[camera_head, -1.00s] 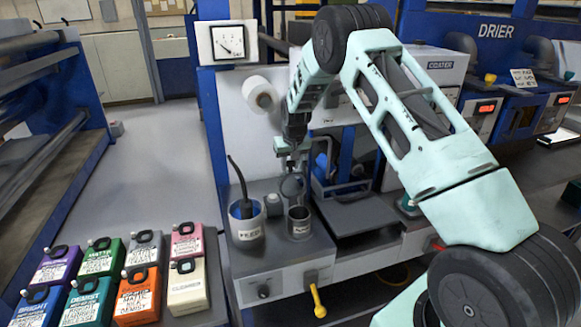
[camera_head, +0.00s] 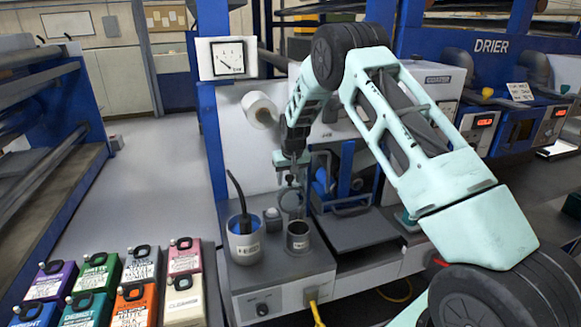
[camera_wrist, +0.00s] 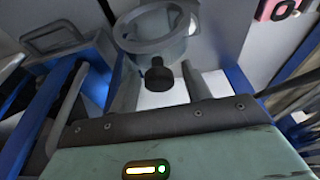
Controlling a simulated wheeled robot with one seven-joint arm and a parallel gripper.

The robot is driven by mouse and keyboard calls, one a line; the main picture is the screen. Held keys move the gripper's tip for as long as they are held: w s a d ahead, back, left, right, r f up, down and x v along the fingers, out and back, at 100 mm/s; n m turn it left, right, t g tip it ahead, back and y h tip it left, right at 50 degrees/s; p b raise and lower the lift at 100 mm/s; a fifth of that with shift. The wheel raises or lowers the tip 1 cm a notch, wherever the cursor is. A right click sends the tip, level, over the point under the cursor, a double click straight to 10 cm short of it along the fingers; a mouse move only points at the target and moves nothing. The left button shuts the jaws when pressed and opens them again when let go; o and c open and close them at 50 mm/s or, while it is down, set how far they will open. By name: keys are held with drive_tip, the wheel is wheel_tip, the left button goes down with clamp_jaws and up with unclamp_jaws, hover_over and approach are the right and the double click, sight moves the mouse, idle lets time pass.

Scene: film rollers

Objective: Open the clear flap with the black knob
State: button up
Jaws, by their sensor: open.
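The black knob (camera_wrist: 158,76) shows in the wrist view, between the two fingers of my gripper (camera_wrist: 161,88). My gripper is open, with a finger on each side of the knob; I cannot tell whether either touches it. Beyond the knob is a grey, see-through round part (camera_wrist: 156,30) like a ring or cup; I cannot tell the flap's outline from it. In the head view, my gripper (camera_head: 291,179) points down above the bench, at a faint clear round piece (camera_head: 291,204) behind a metal cup (camera_head: 298,237). The knob is not clear in the head view.
A white feed pot (camera_head: 244,246) with a black stick stands left of the metal cup. A dark flat tray (camera_head: 357,230) lies to the right. Several coloured bottles (camera_head: 135,300) stand at lower left. A paper roll (camera_head: 260,107) hangs on the panel above.

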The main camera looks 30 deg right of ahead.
drive_tip(key=b+v, duration=0.4)
drive_tip(key=v, duration=1.3)
drive_tip(key=shift+b, duration=0.3)
drive_tip(key=shift+s, duration=0.1)
